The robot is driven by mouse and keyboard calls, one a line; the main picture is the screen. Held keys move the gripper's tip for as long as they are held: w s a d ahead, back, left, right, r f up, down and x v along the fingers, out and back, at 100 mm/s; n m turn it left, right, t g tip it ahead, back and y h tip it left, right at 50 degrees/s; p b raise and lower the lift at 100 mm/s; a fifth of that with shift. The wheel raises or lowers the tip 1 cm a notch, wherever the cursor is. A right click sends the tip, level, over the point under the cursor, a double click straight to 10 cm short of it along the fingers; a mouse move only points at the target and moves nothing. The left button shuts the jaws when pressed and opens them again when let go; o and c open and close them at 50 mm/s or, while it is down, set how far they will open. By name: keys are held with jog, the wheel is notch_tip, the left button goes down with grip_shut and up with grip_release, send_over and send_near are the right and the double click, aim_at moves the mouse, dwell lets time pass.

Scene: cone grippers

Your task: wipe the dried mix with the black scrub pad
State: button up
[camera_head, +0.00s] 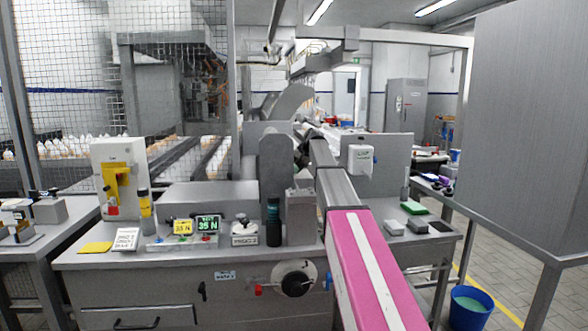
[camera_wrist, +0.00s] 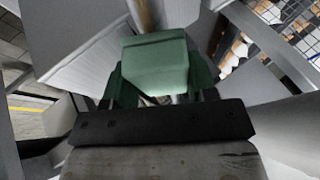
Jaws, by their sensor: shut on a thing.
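In the wrist view my gripper (camera_wrist: 157,90) has dark green fingers in front of a black bar. It is shut on a pale green block (camera_wrist: 155,62), which sits between the fingers. What this block belongs to is hidden. A dark, flat pad (camera_head: 440,227) lies at the right end of the bench in the head view. It looks like the black scrub pad, apart from my gripper. I cannot make out the dried mix in either view. In the head view my gripper is mostly hidden among the machine parts.
The grey bench (camera_head: 120,262) carries a yellow-and-white device (camera_head: 133,170), a green display (camera_head: 207,223) and a dark cylinder (camera_head: 273,230). A green pad (camera_head: 414,208) and two grey blocks lie at its right. A blue bucket (camera_head: 470,308) stands on the floor. Mesh fencing stands behind.

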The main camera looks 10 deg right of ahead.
jog(key=shift+s+f, duration=0.1)
jog(key=s, duration=1.1)
dwell(1.0)
jog(key=shift+w+r, duration=0.1)
jog(key=shift+r, duration=0.1)
jog(key=shift+d+r, duration=0.5)
jog(key=shift+r, duration=0.35)
jog(key=shift+d+r, duration=0.5)
jog(key=shift+r, duration=0.3)
jog(key=shift+d+r, duration=0.5)
jog(key=shift+r, duration=0.35)
jog(key=r, duration=0.1)
jog(key=d+r, duration=0.1)
jog(key=shift+d+r, duration=0.25)
jog(key=shift+r, duration=0.05)
